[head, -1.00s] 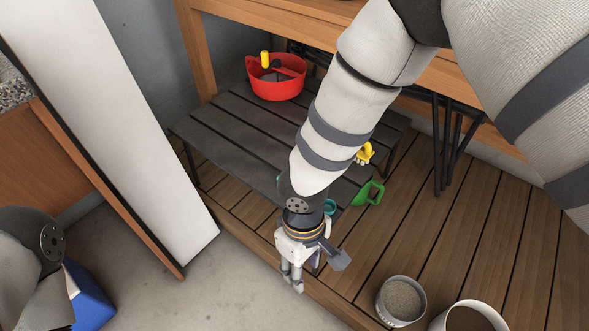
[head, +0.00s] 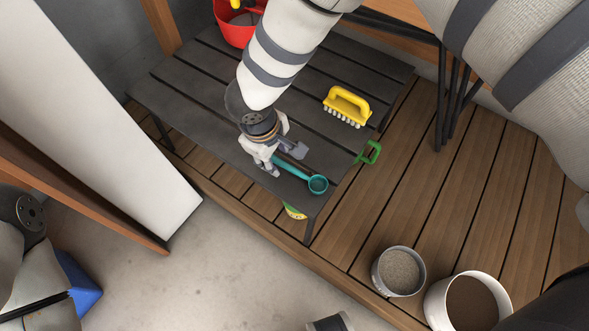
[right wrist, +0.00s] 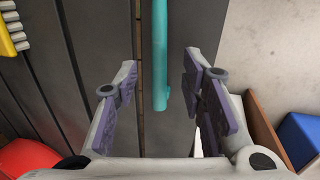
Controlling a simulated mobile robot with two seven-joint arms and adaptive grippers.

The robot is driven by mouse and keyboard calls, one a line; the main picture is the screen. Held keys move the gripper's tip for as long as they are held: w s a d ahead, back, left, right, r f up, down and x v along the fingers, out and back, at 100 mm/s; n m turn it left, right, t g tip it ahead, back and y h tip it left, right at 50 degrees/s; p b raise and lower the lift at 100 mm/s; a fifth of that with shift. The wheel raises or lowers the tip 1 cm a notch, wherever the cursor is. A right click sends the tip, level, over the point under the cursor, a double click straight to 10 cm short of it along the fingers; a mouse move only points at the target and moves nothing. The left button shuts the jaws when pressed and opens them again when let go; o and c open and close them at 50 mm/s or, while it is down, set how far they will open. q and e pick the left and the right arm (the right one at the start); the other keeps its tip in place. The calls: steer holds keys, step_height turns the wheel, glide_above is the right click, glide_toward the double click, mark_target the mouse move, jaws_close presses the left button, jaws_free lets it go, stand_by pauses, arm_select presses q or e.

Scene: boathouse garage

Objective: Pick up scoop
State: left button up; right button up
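The scoop (head: 317,184) is teal, with a round bowl and a straight handle. It lies on the black slatted low table (head: 205,100), near the front edge. My right gripper (head: 268,168) is over the far end of the handle, which it partly hides. In the right wrist view, my right gripper (right wrist: 160,72) is open. The scoop handle (right wrist: 160,45) runs between the lines of its fingers, with gaps on both sides and its end toward the palm. Only part of my left arm shows at the left edge of the head view; its gripper is not visible.
A yellow brush (head: 347,105) lies on the table, with a red bucket (head: 233,30) at the back. A green handled thing (head: 370,153) shows by the right edge. Two pots, one grey (head: 398,271) and one white (head: 470,300), stand on the wooden deck.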

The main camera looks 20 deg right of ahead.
steer(key=shift+w+d+f, duration=0.1)
steer(key=shift+d+f, duration=0.1)
steer(key=shift+f, duration=0.95)
steer(key=shift+r, duration=0.1)
jaws_close()
steer(key=shift+r, duration=0.1)
